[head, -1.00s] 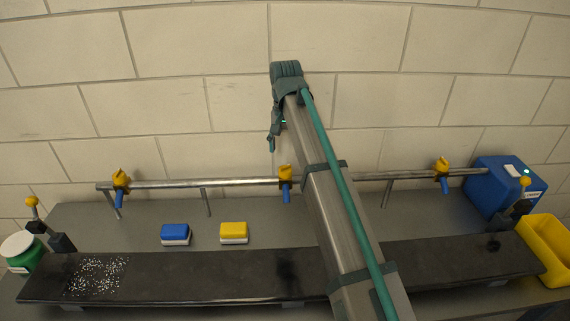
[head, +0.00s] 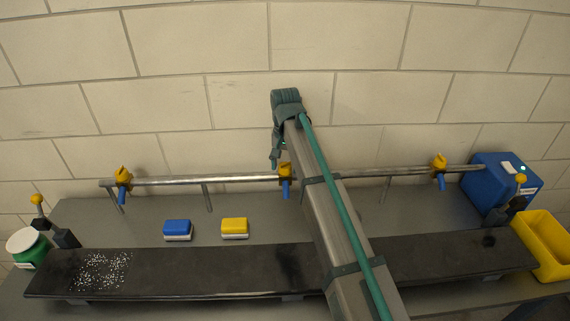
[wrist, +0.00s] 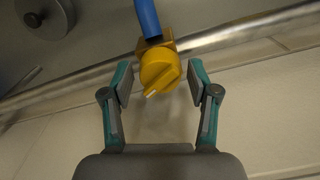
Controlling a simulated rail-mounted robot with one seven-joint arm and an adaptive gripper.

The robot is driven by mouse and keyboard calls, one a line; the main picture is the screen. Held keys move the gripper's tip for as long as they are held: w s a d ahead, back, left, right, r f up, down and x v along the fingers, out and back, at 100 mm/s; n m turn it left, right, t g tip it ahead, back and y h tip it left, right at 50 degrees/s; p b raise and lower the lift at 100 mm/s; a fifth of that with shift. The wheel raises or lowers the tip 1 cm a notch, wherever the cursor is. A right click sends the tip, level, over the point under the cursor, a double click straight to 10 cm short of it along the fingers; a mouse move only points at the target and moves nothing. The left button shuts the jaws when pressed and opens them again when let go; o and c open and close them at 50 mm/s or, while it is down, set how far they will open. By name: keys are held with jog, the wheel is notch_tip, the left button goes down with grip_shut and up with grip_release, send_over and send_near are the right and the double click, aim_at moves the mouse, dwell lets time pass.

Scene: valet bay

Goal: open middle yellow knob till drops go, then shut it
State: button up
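The middle yellow knob (head: 285,169) sits on the metal pipe (head: 235,181) with a blue nozzle (head: 286,190) below it. In the wrist view the knob (wrist: 159,70) carries a white mark and lies just ahead of my gripper's fingertips. My gripper (wrist: 159,82) is open, with one finger on each side of the knob and a gap on both sides. In the head view my gripper (head: 275,160) hangs just above and left of the knob. No drops show at the nozzle.
Other yellow knobs stand on the pipe at left (head: 122,173) and right (head: 439,161). A blue sponge (head: 177,229) and a yellow sponge (head: 234,228) lie below the pipe. A blue box (head: 490,184) and a yellow bin (head: 543,240) are at right. A dark board (head: 200,272) spans the front.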

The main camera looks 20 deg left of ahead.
jog(key=c, duration=0.8)
jog(key=shift+n, duration=0.4)
jog(key=n, duration=0.5)
jog(key=shift+n, duration=0.3)
jog(key=n, duration=0.5)
jog(key=shift+n, duration=0.4)
jog(key=o, duration=1.1)
jog(key=shift+o, duration=0.2)
jog(key=shift+r, duration=0.15)
